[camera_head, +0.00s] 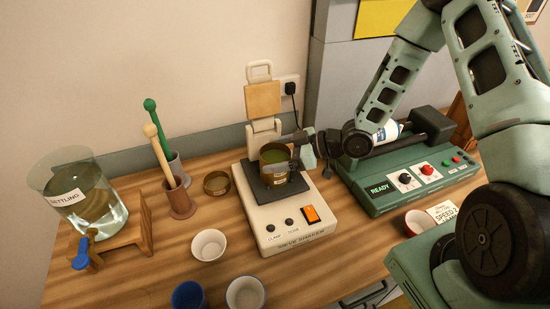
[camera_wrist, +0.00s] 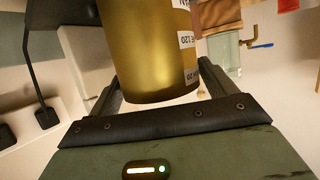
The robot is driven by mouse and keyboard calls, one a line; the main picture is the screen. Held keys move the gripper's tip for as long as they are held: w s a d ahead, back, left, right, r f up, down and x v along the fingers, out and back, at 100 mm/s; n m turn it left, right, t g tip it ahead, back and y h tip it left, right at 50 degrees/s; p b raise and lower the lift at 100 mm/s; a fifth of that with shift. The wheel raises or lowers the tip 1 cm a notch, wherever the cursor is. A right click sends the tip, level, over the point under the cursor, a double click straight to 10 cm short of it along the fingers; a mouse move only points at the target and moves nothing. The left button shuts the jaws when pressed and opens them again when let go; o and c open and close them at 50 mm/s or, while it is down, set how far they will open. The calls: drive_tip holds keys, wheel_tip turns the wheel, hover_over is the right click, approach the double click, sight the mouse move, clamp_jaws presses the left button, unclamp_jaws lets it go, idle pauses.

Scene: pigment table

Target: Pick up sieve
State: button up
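The sieve (camera_head: 274,167) is a brass cylinder with a greenish inside and a pale label. It stands upright on the dark plate of the cream sieve shaker (camera_head: 294,224). My gripper (camera_head: 297,151) is at its right side, reaching in from the right. In the wrist view, the brass cylinder (camera_wrist: 148,60) fills the space between my two fingers, with white labels on its right edge. One finger lies at each side of it. The fingertips are hidden, so I cannot tell whether they touch it.
The shaker's raised clamp (camera_head: 263,100) stands behind the sieve. A brass ring (camera_head: 216,183) lies to the left, near mortar-like cups with pestles (camera_head: 179,196). White bowls (camera_head: 209,245) and a blue cup (camera_head: 189,296) are in front. A green mill (camera_head: 412,180) stands right.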

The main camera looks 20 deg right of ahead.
drive_tip(key=c, duration=0.6)
drive_tip(key=shift+r, duration=0.15)
